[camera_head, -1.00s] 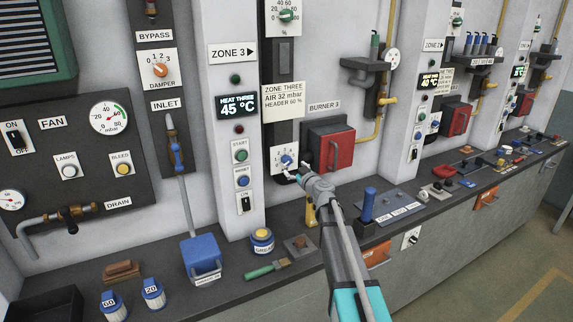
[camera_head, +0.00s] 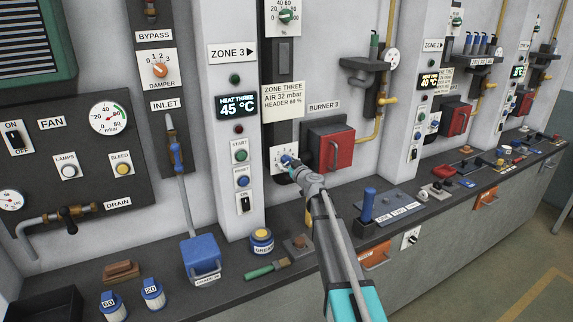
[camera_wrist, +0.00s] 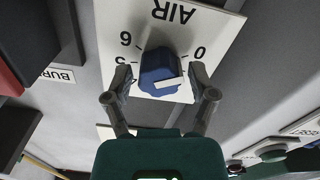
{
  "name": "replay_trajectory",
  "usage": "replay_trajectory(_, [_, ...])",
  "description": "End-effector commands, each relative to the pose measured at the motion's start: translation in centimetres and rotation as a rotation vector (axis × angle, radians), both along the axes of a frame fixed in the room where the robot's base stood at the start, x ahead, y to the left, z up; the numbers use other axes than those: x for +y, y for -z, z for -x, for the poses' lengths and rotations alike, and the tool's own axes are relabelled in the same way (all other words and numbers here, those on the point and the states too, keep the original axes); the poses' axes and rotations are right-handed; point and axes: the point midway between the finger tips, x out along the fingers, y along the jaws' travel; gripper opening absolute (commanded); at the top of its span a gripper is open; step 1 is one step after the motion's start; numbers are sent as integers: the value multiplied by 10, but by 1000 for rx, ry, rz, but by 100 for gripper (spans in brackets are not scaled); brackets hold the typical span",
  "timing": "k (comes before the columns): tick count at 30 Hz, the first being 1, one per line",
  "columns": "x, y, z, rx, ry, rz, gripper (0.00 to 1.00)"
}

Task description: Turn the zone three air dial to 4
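The zone three air dial is a blue knob (camera_wrist: 160,72) on a white plate (camera_wrist: 205,28) marked AIR, which appears upside down in the wrist view. The numbers 6, 5 and 0 are readable around it; others are hidden. A white pointer mark lies on the knob's lower right part; I cannot tell which number it indicates. My gripper (camera_wrist: 161,76) is open, one finger on each side of the knob, with small gaps showing. In the head view the dial (camera_head: 284,160) is partly covered by my gripper (camera_head: 292,164), low on the dark zone three panel.
The red burner 3 box (camera_head: 338,150) protrudes just right of the dial. The zone 3 pillar with green START button (camera_head: 240,155) and a switch (camera_head: 245,203) stands left. Below, the bench holds a blue-and-yellow tin (camera_head: 262,241) and a green-handled brush (camera_head: 260,271).

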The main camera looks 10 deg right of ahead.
Motion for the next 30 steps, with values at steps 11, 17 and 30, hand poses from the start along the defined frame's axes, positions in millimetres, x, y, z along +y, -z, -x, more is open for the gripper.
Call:
replay_trajectory(11, [5, 0, 0, 0, -3, -1, 7])
replay_trajectory(17, [0, 0, 0, 6, -3, -20, 7])
replay_trajectory(30, [1, 0, 1, 76, -3, -231, 7])
